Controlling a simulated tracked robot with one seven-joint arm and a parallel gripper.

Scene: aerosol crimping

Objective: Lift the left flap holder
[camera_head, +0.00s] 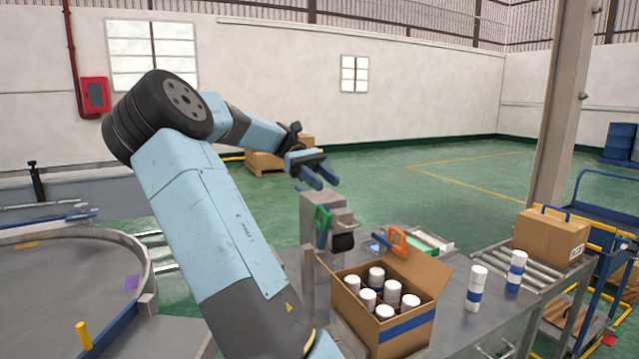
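A cardboard box (408,335) with a blue band stands open on the metal table, with several white-capped cans (376,275) inside. An orange clip-like holder (398,238) sits at the top of the raised back flap (415,271). My gripper (319,175) is above and behind the green holder, apart from both holders. Its two blue fingers are spread with nothing between them.
A grey machine (311,212) with a black part rises behind the box. Two cans (475,289) (516,271) stand on the table at right. A closed carton (552,241) sits on a roller conveyor near a post (566,110). A round table (60,290) is at left.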

